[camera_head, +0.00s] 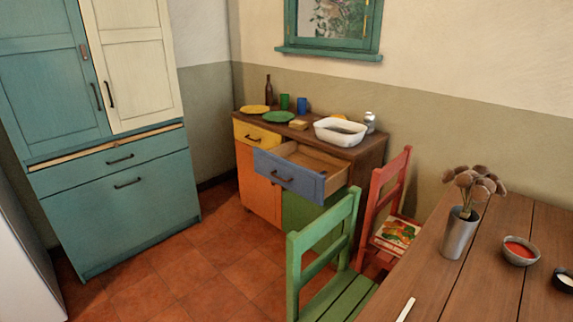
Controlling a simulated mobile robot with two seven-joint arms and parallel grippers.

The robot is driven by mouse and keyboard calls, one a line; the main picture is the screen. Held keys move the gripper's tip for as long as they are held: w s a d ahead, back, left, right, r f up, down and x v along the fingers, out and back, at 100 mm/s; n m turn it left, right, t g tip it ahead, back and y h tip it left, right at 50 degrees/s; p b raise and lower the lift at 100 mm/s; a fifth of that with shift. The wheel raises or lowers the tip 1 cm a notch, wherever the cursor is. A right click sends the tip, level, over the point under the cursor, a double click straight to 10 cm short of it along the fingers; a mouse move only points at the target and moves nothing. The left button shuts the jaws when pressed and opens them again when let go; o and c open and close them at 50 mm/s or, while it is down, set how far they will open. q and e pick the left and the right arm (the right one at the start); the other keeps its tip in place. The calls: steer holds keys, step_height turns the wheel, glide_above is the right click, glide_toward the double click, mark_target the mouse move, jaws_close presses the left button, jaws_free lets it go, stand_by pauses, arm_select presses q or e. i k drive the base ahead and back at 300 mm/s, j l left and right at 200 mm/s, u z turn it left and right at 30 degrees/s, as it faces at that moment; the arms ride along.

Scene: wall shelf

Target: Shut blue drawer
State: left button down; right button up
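The blue drawer (288,177) is pulled out from the wooden sideboard (357,167) by the back wall. Its inside shows and looks empty. A dark handle (282,177) sits on its front. The green chair (321,254) stands in front of the sideboard, to the right of and nearer than the drawer. Neither of my grippers shows in the head view.
A red chair (388,200) stands right of the sideboard. A wooden table (485,262) with a vase (459,235) and bowls fills the right. A teal cabinet (120,205) stands left. The tiled floor (225,250) between is clear.

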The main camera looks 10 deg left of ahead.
mark_target(295, 166)
steer(key=i+j+z, duration=0.75)
steer(key=j, duration=0.35)
steer(key=i+j+z, duration=0.2)
steer(key=j, duration=0.25)
